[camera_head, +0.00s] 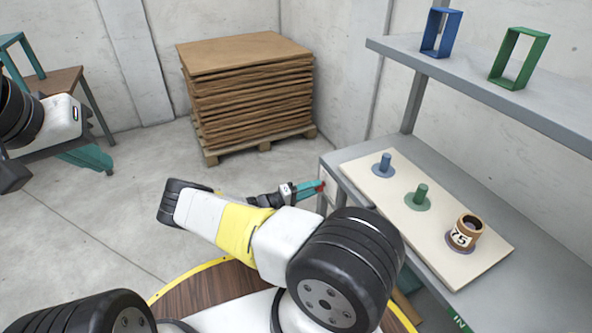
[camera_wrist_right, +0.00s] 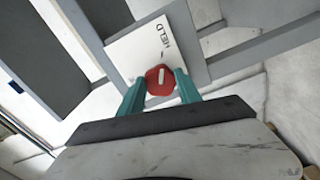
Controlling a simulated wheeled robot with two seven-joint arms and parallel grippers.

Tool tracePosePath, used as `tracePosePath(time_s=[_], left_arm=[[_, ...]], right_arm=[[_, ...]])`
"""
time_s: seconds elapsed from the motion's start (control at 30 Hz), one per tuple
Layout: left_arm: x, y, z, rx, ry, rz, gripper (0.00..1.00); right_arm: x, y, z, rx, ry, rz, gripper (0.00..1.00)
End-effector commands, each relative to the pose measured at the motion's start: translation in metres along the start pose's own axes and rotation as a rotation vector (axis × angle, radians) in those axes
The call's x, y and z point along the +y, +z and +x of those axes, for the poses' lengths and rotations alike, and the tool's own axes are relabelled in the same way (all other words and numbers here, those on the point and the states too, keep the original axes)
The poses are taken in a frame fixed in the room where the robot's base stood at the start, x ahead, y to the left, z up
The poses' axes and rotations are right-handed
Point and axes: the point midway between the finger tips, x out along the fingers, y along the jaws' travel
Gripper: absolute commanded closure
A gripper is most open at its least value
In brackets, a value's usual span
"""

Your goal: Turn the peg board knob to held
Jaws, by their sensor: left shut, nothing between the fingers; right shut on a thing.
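A red knob (camera_wrist_right: 160,84) with a white pointer line sits on a white plate (camera_wrist_right: 132,48) marked "HELD" in the right wrist view. The pointer runs nearly up the picture, toward a small dark tick below the word. My right gripper (camera_wrist_right: 162,78) is shut on the knob, one teal finger on each side. In the head view my right gripper (camera_head: 310,188) reaches the bench's near left side, where a bit of red shows. The peg board (camera_head: 377,195) lies on the bench. My left gripper (camera_head: 88,158) is shut and empty at far left.
A shelf (camera_head: 480,85) above holds blue and green frames. A pallet stack (camera_head: 247,95) stands behind. Floor between is clear.

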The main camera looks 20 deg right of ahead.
Motion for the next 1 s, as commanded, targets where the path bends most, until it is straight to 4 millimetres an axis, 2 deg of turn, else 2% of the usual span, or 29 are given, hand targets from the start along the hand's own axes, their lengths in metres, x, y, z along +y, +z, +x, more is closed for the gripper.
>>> tracePosePath(time_s=[0.43,0.47,0.57,0.87,1.0], left_arm=[[0.000,0.000,0.000,0.000,0.000,0.000,1.00],[0.000,0.000,0.000,0.000,0.000,0.000,1.00],[0.000,0.000,0.000,0.000,0.000,0.000,1.00],[0.000,0.000,0.000,0.000,0.000,0.000,1.00],[0.000,0.000,0.000,0.000,0.000,0.000,1.00]], right_arm=[[-0.001,0.000,-0.001,0.000,-0.004,0.013,1.00],[-0.001,0.000,-0.001,0.000,-0.004,0.013,0.56],[-0.001,0.000,-0.001,0.000,-0.003,0.012,0.38],[0.000,0.000,-0.001,0.000,-0.001,0.011,0.38],[-0.001,-0.001,-0.013,0.002,-0.003,0.011,0.38]])
